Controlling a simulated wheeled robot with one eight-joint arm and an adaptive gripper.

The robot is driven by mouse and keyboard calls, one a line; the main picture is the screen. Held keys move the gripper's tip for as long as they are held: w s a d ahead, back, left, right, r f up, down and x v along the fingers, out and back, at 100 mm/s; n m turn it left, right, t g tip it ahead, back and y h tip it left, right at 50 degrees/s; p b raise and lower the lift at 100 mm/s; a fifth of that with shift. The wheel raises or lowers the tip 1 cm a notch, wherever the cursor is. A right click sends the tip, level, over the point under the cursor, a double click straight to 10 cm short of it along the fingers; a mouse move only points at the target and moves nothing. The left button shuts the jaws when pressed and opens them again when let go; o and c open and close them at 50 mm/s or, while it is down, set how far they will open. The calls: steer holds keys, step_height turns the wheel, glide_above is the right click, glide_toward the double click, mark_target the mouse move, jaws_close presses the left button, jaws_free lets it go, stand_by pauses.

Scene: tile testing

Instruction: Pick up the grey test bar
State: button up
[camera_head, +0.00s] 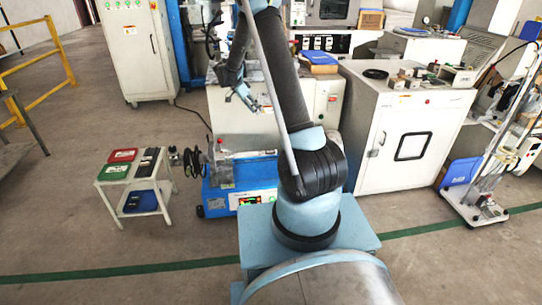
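I cannot clearly pick out the grey test bar. A small white stand (132,186) at the left carries a dark grey piece (146,163) on its right side, which may be or hold the bar; it is too small to tell. My arm rises through the middle of the view and bends down at the left. My gripper (254,105) hangs in front of the light grey machine (238,128), to the right of the stand and apart from it. Its fingers are small and dark, and I cannot tell whether they are open or hold anything.
A red tray (123,155) and a green tray (114,172) lie on the stand, with a blue bin (140,201) below. A blue machine base (222,197) stands right of it. A white cabinet (411,140) is at right. Floor in front of the stand is clear.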

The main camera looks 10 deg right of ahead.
steer(key=w+a+f+m+h, duration=0.1)
steer(key=w+a+f+m, duration=0.2)
steer(key=f, duration=0.7)
steer(key=m+h, duration=0.1)
glide_toward(268, 152)
steer(key=d+f, duration=0.2)
steer(key=d, duration=0.1)
steer(key=shift+d, duration=0.1)
steer(key=shift+w+x, duration=0.1)
steer(key=shift+x, duration=1.2)
steer(key=shift+w+x, duration=0.15)
steer(key=shift+x, duration=1.2)
jaws_close()
